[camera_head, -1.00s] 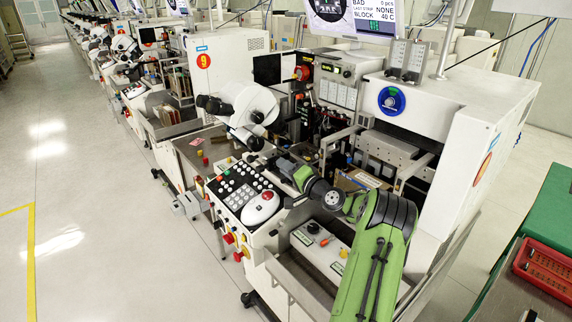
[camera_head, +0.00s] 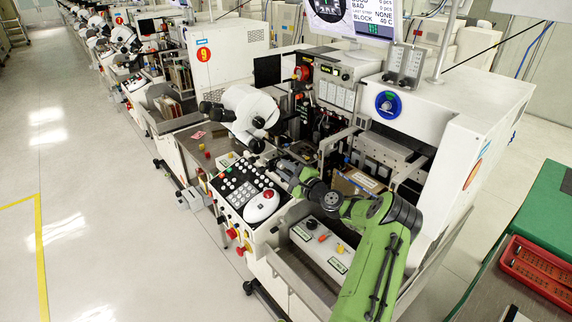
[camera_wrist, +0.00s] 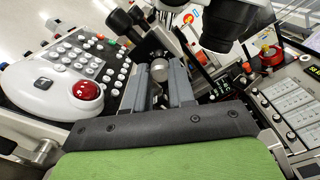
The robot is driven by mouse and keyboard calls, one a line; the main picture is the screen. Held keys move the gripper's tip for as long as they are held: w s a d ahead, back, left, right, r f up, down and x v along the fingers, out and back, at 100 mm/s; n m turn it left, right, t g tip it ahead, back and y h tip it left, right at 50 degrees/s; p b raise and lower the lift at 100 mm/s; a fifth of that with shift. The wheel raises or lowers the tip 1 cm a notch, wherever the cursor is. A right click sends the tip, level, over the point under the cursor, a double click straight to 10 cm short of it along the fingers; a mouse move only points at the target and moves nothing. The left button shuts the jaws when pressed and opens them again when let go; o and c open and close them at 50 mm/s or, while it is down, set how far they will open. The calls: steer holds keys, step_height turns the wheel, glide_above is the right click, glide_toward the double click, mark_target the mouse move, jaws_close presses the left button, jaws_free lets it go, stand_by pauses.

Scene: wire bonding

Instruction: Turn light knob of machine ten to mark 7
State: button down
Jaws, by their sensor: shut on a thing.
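The near machine (camera_head: 440,110) stands in front of me, its number disc seen too edge-on to read. My gripper (camera_head: 276,176) reaches in between its button panel (camera_head: 240,187) and the microscope (camera_head: 246,112). In the wrist view, the two grey fingers of my gripper (camera_wrist: 158,74) are on either side of a pale, round light knob (camera_wrist: 160,70). They are closed on it. The fingers and wrist hide the knob in the head view. No scale marks can be read, so I cannot tell its setting.
The button panel with a white trackball unit (camera_head: 262,205) and red button is close beside my gripper. The microscope hangs near the fingers. A box with small knobs (camera_head: 322,247) lies below my arm. A red tray (camera_head: 540,265) is at right. Floor at left is clear.

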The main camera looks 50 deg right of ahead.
steer(key=m+p, duration=0.3)
steer(key=m, duration=0.3)
steer(key=shift+m+p, duration=0.3)
steer(key=shift+p, duration=0.05)
steer(key=shift+f+m+p, duration=0.1)
steer(key=shift+m+p, duration=0.95)
steer(key=shift+m, duration=1.25)
steer(key=shift+f, duration=0.1)
steer(key=c, duration=0.9)
jaws_free()
steer(key=shift+c, duration=0.2)
steer(key=s+a, duration=0.1)
steer(key=s, duration=1.4)
steer(key=shift+s+a+b, duration=0.35)
steer(key=shift+b, duration=0.05)
